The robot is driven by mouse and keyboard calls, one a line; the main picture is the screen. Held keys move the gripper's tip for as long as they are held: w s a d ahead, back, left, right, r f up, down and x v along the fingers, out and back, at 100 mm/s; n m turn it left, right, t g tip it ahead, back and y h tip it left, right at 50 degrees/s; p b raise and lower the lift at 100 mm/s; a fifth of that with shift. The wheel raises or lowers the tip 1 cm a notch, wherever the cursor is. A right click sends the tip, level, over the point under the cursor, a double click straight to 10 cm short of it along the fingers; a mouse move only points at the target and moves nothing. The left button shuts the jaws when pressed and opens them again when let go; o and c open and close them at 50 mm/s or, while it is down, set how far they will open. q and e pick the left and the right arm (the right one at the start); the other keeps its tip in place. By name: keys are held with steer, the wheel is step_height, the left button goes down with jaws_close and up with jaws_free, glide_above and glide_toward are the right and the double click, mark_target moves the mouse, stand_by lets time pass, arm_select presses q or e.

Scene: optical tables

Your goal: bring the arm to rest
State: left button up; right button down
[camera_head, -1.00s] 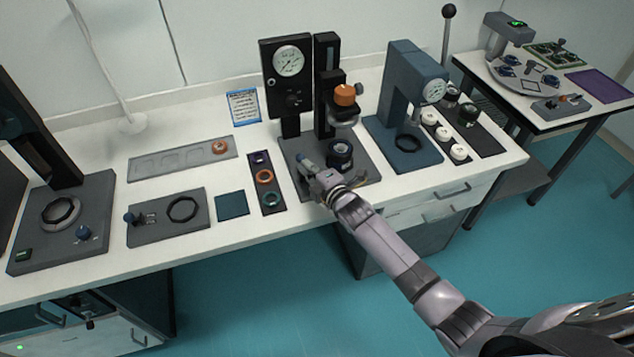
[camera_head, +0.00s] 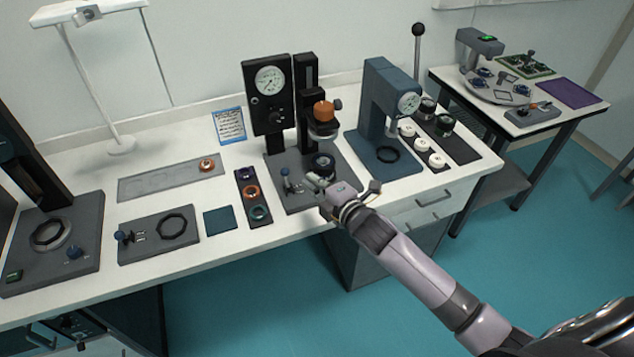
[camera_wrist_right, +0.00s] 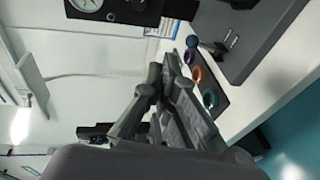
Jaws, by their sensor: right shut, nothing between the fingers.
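My right arm (camera_head: 425,275) reaches in from the lower right in the head view. Its gripper (camera_head: 322,184) is at the front edge of the black gauge stand's base, just in front of the dark round part there. In the right wrist view the gripper (camera_wrist_right: 163,75) has its fingers together with nothing between them. My left gripper is in neither view.
The black gauge stand (camera_head: 268,100) and blue press (camera_head: 385,110) stand behind the gripper. A dark strip (camera_head: 251,188) with coloured rings lies to its left. White round pieces (camera_head: 421,146) are at right. Open floor (camera_head: 250,300) lies in front of the bench.

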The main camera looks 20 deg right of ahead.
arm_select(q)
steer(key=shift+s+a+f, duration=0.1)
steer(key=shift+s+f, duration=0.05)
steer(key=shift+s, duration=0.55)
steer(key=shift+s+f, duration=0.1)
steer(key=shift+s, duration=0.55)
arm_select(e)
steer(key=shift+s+d+r, duration=0.15)
steer(key=shift+s+r, duration=0.2)
steer(key=shift+s, duration=0.05)
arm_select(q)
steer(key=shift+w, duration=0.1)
